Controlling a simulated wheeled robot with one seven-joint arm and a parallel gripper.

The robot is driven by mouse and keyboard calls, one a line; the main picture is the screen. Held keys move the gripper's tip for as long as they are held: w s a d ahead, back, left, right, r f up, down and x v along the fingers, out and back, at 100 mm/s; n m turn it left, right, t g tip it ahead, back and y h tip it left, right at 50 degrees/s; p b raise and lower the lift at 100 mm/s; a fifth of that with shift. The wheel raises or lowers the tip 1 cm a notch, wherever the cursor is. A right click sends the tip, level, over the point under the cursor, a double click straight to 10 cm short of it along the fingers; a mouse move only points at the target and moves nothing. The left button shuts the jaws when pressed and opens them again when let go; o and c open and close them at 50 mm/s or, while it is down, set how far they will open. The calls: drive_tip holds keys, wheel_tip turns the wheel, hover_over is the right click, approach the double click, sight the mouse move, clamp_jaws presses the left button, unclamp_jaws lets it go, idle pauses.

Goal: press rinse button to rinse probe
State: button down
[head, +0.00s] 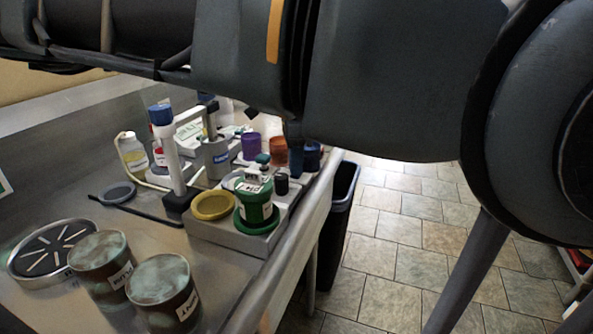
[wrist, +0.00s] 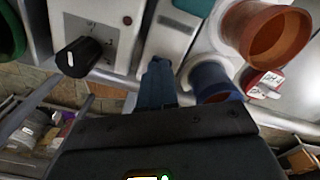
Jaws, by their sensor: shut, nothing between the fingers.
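My gripper (wrist: 157,80) shows in the wrist view with its blue fingers together and empty. Its tips overlap the front edge of a pale grey unit (wrist: 168,35); I cannot tell whether they touch it. To the left is a grey device (wrist: 97,25) with a dark panel, a small red round spot (wrist: 127,20) and a black knob (wrist: 80,57). I cannot tell which part is the rinse button, and the probe is not clear. In the head view my gripper (head: 296,160) hangs below the arm, right of the black knob (head: 281,183).
A green bucket (head: 256,212) and a yellow lid (head: 213,205) sit on the grey base. Orange (wrist: 278,38) and blue (wrist: 212,80) buckets stand right of my gripper in the wrist view. Two mottled cans (head: 100,265) stand front left. A black bin (head: 340,220) is beside the counter.

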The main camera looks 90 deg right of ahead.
drive_tip(key=shift+r+p, duration=3.05)
drive_tip(key=shift+p, duration=0.05)
drive_tip(key=shift+s+f, duration=0.1)
idle(1.1)
